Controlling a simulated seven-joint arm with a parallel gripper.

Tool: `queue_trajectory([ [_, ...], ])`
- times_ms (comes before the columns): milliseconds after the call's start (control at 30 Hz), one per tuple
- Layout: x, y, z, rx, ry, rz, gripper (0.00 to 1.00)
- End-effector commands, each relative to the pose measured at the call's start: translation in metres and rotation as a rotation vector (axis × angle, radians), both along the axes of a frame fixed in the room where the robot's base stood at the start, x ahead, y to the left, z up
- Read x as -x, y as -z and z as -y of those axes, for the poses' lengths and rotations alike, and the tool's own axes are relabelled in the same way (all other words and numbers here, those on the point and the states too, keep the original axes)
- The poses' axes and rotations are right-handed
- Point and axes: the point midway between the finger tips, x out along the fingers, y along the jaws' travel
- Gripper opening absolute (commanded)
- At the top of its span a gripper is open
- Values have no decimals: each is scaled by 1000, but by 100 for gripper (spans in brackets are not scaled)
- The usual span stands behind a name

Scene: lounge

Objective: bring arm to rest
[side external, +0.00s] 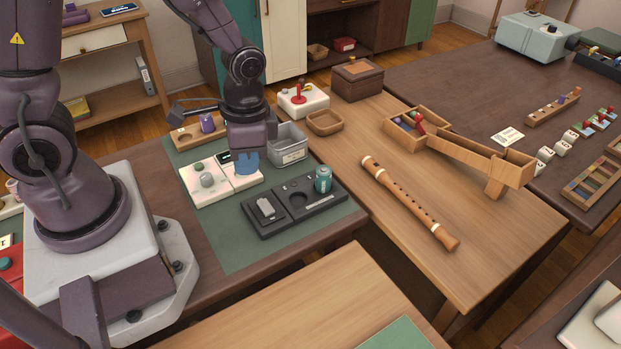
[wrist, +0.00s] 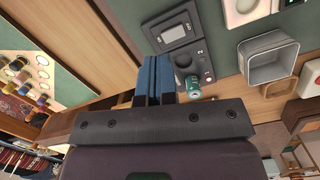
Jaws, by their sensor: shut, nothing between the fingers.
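My gripper (side external: 247,166) hangs over the green mat (side external: 225,245), its blue fingers pointing down, shut and empty. The height above the panel is hard to tell. In the wrist view the two blue fingers (wrist: 154,72) lie side by side with nothing held. A dark tray (side external: 265,228) with recesses and a teal can (side external: 323,179) stand to the right of my gripper.
A grey bin (side external: 291,157) stands close behind my gripper. A wooden holder with a purple piece (side external: 207,123), a red joystick box (side external: 303,99) and a wooden bowl (side external: 325,123) are near. A recorder (side external: 410,203) lies right on bare table. A wooden ramp box (side external: 478,160) is beyond.

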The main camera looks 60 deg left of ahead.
Motion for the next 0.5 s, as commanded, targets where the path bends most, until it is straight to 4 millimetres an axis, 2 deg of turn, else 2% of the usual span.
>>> queue_trajectory([
  [33, 0, -17, -1, -4, -33, 27, 0],
  [300, 15, -107, -3, -1, -207, 195, 0],
  [500, 36, -165, -3, 34, -281, 375, 0],
])
